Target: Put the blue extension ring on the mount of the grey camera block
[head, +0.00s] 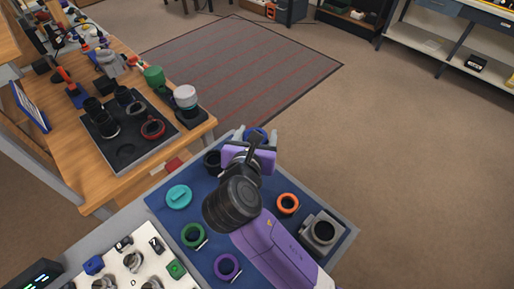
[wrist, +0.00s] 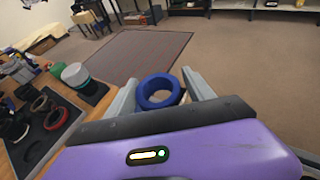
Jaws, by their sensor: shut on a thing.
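The blue extension ring (head: 257,132) is held between the fingertips of my gripper (head: 255,136), beyond the far edge of the blue mat. In the wrist view the ring (wrist: 144,96) sits between the two grey fingers of my gripper (wrist: 160,92), its round opening showing. The grey camera block (head: 307,239) stands at the right corner of the blue mat, with its dark round mount (head: 322,231) facing up. My gripper is well away from the block, up and to the left of it in the head view. Nothing is seen on the mount.
An orange ring (head: 279,204) lies close to the block. A teal part (head: 179,197), a green ring (head: 184,236) and a purple ring (head: 218,267) lie on the blue mat (head: 160,215). A wooden bench (head: 70,166) with a dark tray stands left. My arm crosses the mat.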

